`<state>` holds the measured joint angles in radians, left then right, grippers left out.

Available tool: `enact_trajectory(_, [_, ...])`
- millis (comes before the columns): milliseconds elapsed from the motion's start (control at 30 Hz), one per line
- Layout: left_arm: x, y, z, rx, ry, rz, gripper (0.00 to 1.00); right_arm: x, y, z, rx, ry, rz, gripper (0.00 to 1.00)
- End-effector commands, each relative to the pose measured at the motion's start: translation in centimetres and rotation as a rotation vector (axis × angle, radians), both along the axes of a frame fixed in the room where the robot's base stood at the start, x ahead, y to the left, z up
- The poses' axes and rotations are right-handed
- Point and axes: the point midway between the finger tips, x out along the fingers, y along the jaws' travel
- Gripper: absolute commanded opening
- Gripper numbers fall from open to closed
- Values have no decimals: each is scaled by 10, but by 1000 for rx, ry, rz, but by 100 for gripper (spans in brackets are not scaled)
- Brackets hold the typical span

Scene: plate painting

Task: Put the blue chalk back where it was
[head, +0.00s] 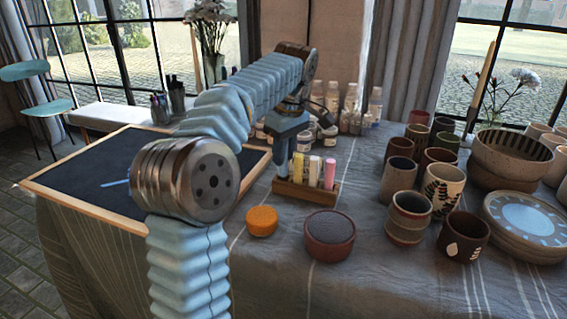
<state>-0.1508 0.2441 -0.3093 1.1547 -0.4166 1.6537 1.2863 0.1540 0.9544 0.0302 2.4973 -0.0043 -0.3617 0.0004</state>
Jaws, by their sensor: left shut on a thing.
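The wooden chalk holder (306,191) stands on the cloth-covered table with a pale cream chalk, a yellow chalk (314,170) and a pink chalk (330,173) upright in it. My left gripper (282,172) points down at the left end of the holder, beside the cream chalk. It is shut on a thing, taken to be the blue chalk. That chalk is hidden by the fingers, so I cannot tell whether it touches the holder. My right gripper is out of view.
A framed blackboard (75,170) with a blue stroke lies at left, partly behind my left arm. An orange round sponge (262,220) and a dark red round pot (329,234) stand in front of the holder. Bottles stand behind; cups, bowls and plates (527,222) crowd the right.

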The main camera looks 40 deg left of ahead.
Motion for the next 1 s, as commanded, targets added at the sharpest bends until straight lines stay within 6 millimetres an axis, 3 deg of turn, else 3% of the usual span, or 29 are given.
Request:
enact_trajectory(100, [-1,0,-22,-1,3,0,0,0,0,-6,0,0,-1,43])
enact_trajectory(200, [-1,0,-30,0,3,-1,0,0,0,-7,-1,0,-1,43])
enact_trajectory(567, [0,0,-34,0,1,-1,0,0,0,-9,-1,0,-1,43])
enact_trajectory(600, [0,0,-32,0,1,0,27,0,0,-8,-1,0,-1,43])
enact_trajectory(733, [0,0,-32,0,1,0,46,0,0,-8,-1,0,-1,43])
enact_trajectory(1000, [0,0,-31,0,1,0,46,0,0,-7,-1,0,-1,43])
